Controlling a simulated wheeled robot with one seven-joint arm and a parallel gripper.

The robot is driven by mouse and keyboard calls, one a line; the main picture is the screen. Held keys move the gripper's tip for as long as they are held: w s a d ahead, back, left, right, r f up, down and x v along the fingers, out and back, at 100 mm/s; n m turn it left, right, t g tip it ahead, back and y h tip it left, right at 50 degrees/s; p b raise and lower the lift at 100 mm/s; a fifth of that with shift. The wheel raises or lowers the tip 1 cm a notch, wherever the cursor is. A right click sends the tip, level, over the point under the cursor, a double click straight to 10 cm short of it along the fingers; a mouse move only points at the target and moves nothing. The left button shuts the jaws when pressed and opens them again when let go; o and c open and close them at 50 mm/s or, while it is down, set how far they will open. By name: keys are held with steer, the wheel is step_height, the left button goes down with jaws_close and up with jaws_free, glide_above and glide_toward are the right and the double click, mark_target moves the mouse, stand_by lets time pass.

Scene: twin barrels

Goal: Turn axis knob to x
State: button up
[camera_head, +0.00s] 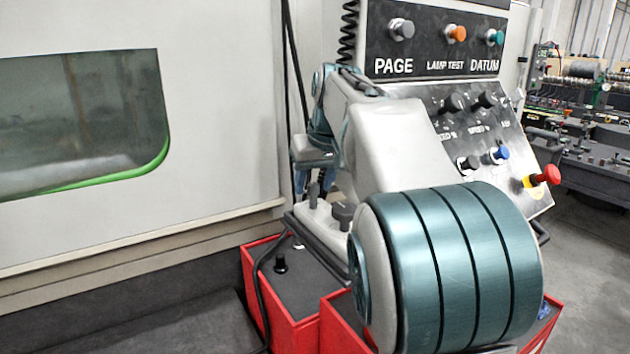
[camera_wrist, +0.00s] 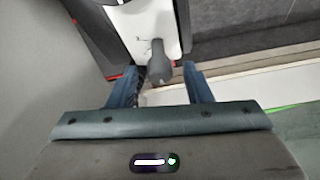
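My gripper (camera_head: 314,187) is open, its two blue fingers pointing down over a pale control box (camera_head: 324,226). In the wrist view, a dark grey knob (camera_wrist: 158,66) on the pale box (camera_wrist: 152,22) shows between the open fingers (camera_wrist: 160,78), with a gap on each side. I cannot tell how far below the fingertips it is. In the head view, this knob is mostly hidden below the fingers. A second dark knob (camera_head: 343,213) stands on the nearer part of the box. No axis marking is readable, so I cannot tell which knob is the axis knob or its setting.
My arm covers much of the head view. The upright panel (camera_head: 433,65) behind it carries PAGE, LAMP TEST and DATUM buttons, several knobs and a red button (camera_head: 548,175). Red boxes (camera_head: 262,290) stand below. A machine door with a window (camera_head: 85,120) fills the left.

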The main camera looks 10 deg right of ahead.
jaws_close()
steer(key=shift+m, duration=0.4)
steer(key=m+h, duration=0.1)
steer(key=m, duration=0.1)
steer(key=m+h, duration=0.1)
steer(key=m, duration=0.2)
steer(key=shift+a+m+h, duration=0.15)
steer(key=shift+m+h, duration=0.15)
steer(key=m+h, duration=0.1)
steer(key=m, duration=0.1)
steer(key=m+g+p, duration=0.1)
steer(key=m, duration=0.2)
steer(key=shift+a+h, duration=0.1)
steer(key=shift+h, duration=0.3)
steer(key=shift+m, duration=0.4)
steer(key=shift+o, duration=0.4)
jaws_free()
